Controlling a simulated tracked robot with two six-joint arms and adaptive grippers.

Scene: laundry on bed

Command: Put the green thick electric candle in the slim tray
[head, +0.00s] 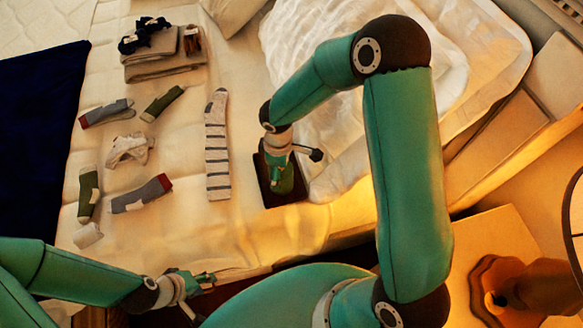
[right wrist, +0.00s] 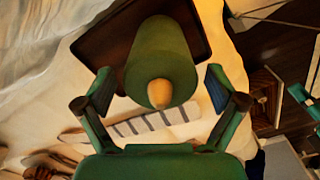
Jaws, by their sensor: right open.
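The thick green candle (right wrist: 160,60), with a pale flame-shaped tip, stands on the dark slim tray (right wrist: 100,38) in the right wrist view. In the head view the tray (head: 265,186) lies near the bed's front edge, and the candle (head: 285,182) shows on it, partly hidden by my right gripper (head: 279,165). In the wrist view my right gripper (right wrist: 160,90) is open, with one finger on each side of the candle and a visible gap to each. My left gripper (head: 208,282) is open and empty at the bed's front edge.
A striped sock (head: 216,145) lies left of the tray. A wooden lamp (head: 535,288) stands on the side table at lower right.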

